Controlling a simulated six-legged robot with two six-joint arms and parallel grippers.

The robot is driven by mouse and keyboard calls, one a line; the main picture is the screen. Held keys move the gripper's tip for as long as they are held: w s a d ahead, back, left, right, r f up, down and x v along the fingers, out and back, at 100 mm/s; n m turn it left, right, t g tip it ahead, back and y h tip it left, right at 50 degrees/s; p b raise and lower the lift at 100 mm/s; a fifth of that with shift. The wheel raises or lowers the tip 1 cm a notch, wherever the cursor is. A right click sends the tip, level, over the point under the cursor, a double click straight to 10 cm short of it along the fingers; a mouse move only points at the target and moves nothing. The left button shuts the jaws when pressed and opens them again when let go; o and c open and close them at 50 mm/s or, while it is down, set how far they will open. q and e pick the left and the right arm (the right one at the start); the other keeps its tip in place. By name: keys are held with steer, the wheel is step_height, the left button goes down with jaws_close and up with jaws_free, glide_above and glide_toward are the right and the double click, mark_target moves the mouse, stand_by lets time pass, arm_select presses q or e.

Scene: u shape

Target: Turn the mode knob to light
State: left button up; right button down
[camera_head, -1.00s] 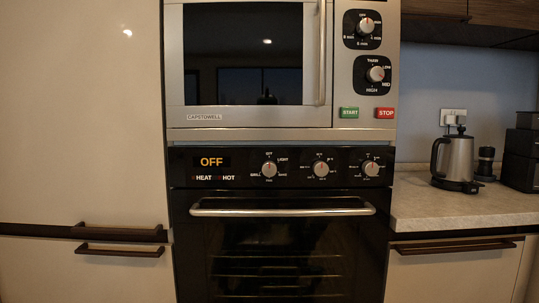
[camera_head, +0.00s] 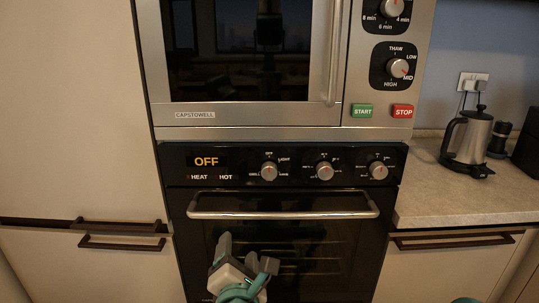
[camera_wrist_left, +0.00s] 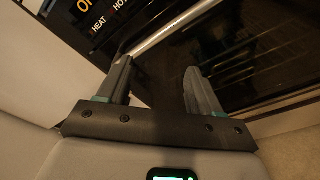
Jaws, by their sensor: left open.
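The mode knob (camera_head: 268,171) is the leftmost silver knob on the black oven panel, with labels such as OFF, LIGHT and GRILL around it. Its pointer is too small to read surely. The display (camera_head: 207,161) beside it reads OFF. My left gripper (camera_head: 246,256) is in front of the oven door, below the handle and the knob, apart from both. In the left wrist view the left gripper (camera_wrist_left: 158,88) is open and empty, with the oven handle (camera_wrist_left: 175,33) beyond its fingers. The knob is out of that view. A teal bit of my own body shows at the lower right.
The oven handle (camera_head: 283,206) sticks out below the panel. Two more knobs (camera_head: 325,171) sit to the right of the mode knob. A microwave (camera_head: 240,120) is above. A kettle (camera_head: 470,140) stands on the right counter (camera_head: 430,205).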

arm_select(q)
steer(key=s+d+r+m+t+h+p, duration=0.1)
steer(key=s+d+r+h+p, duration=0.25)
steer(key=r, duration=0.65)
steer(key=y+p, duration=0.2)
steer(key=p, duration=0.2)
glide_toward(269, 174)
steer(key=shift+h, duration=0.25)
steer(key=w, duration=0.8)
steer(key=shift+w, duration=0.2)
steer(key=shift+c, duration=0.3)
steer(key=c, duration=1)
